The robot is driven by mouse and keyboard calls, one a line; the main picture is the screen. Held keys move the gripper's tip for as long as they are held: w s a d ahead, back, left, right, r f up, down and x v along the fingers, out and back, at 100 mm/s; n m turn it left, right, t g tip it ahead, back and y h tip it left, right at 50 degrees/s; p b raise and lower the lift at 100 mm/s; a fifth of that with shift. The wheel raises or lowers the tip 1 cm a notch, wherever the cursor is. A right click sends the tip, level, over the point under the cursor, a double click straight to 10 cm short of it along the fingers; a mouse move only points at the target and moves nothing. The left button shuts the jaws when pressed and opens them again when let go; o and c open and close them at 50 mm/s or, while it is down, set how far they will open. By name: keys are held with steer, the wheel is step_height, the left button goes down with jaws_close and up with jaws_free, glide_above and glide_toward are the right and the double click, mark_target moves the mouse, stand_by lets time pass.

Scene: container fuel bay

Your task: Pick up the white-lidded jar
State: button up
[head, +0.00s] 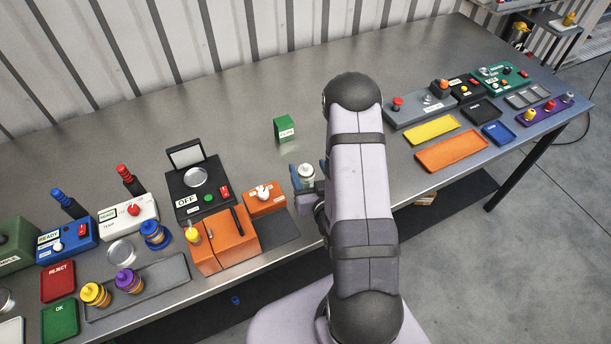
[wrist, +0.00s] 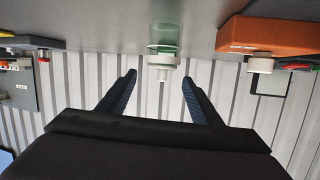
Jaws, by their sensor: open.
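The white-lidded jar (head: 306,175) stands on the metal table just left of my arm in the head view. In the wrist view, which is upside down, the jar (wrist: 162,60) shows a pale lid and a clear body that looks greenish. My gripper (wrist: 158,78) is open, with one dark finger to each side of the jar's line. The jar lies ahead of the fingertips in that view, and I see no contact. In the head view my gripper (head: 308,178) is at the jar, partly hidden by my arm.
An orange box with a white knob (head: 264,198) stands close left of the jar. A green block (head: 285,128) sits behind it. A black scale-like device (head: 198,186) and a larger orange box (head: 226,240) are further left. The table's back middle is clear.

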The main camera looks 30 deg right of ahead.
mark_target(306, 171)
steer(key=shift+s+a+f+n, duration=0.1)
steer(key=shift+s+f+n, duration=0.1)
steer(key=shift+f, duration=0.2)
steer(key=shift+s+a+f+n, duration=0.1)
steer(key=shift+s+f+n, duration=0.1)
steer(key=shift+f, duration=0.15)
steer(key=shift+b+x, duration=0.8)
steer(key=shift+b, duration=0.4)
steer(key=shift+w+d+f+b, duration=0.1)
steer(key=shift+w+b, duration=0.2)
steer(key=shift+b, duration=0.05)
steer(key=shift+w+f, duration=0.1)
steer(key=b, duration=0.1)
steer(key=w+b, duration=0.1)
steer(key=shift+f+b, duration=0.3)
steer(key=shift+b, duration=0.05)
steer(key=shift+w+d+r, duration=0.1)
steer(key=shift+w, duration=0.2)
steer(key=shift+p+x, duration=0.95)
steer(key=shift+x, duration=0.65)
steer(key=c, duration=1.2)
